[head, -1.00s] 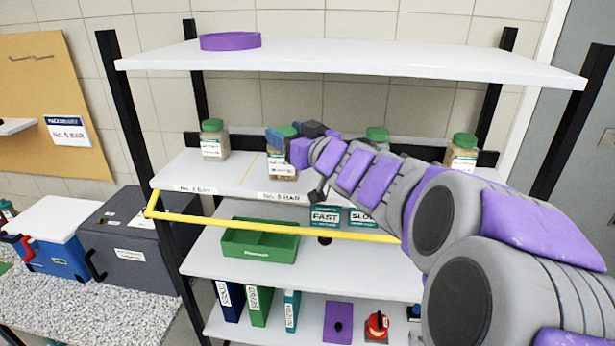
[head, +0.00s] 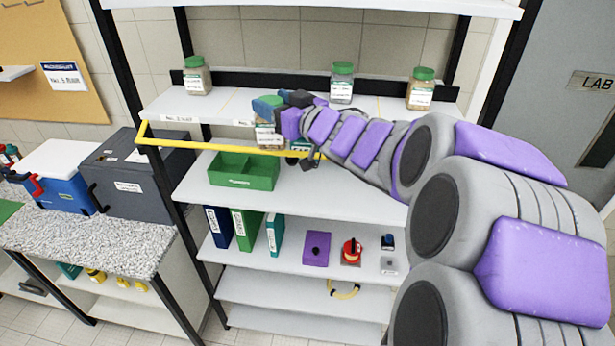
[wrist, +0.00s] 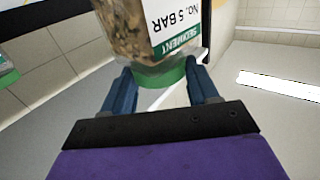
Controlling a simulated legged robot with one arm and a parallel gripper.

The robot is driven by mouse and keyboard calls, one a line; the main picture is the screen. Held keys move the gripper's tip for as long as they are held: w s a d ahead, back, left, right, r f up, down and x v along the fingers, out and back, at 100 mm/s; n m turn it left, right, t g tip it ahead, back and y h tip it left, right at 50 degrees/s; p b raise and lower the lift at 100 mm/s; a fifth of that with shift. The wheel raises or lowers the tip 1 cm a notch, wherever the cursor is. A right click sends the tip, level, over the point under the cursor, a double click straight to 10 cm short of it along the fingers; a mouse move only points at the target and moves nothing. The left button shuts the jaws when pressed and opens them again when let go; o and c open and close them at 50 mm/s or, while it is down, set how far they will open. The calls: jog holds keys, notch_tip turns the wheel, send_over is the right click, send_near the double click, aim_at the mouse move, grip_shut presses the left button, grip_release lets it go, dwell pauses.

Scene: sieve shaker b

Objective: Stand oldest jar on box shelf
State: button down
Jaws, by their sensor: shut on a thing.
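My gripper (head: 268,106) is shut on a jar (head: 268,137) at its green lid. In the wrist view my gripper (wrist: 163,92) has a finger on each side of the lid, and the jar's (wrist: 135,30) label reads sediment, No. 5 bar. The jar hangs roughly upright at the front edge of the upper jar shelf (head: 220,108), close to the yellow bar (head: 230,148). Three other green-lidded jars stand on that shelf: left (head: 196,77), middle (head: 342,84) and right (head: 421,90). Their dates are too small to read. A green box (head: 243,172) sits on the shelf below.
Binders (head: 243,230), a purple block (head: 316,248) and a red-handled item (head: 351,252) stand on a lower shelf. A grey case (head: 130,187) and blue cooler (head: 60,180) stand on the speckled counter (head: 110,232) at left. The yellow bar crosses the rack front.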

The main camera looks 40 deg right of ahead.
jog(key=w+a+f+n+g+y, duration=0.2)
jog(key=w+a+f+n+y, duration=0.1)
jog(key=a+f, duration=0.4)
jog(key=w+a+f+n+g+y, duration=0.3)
jog(key=a+f+y, duration=0.3)
jog(key=f, duration=0.7)
jog(key=w+a+f+n+g+y, duration=0.2)
jog(key=w+a+f+n+y, duration=0.1)
jog(key=a+f, duration=0.7)
jog(key=shift+f+n+y, duration=0.3)
jog(key=shift+n+y, duration=0.4)
jog(key=shift+y, duration=0.3)
jog(key=shift+f, duration=0.1)
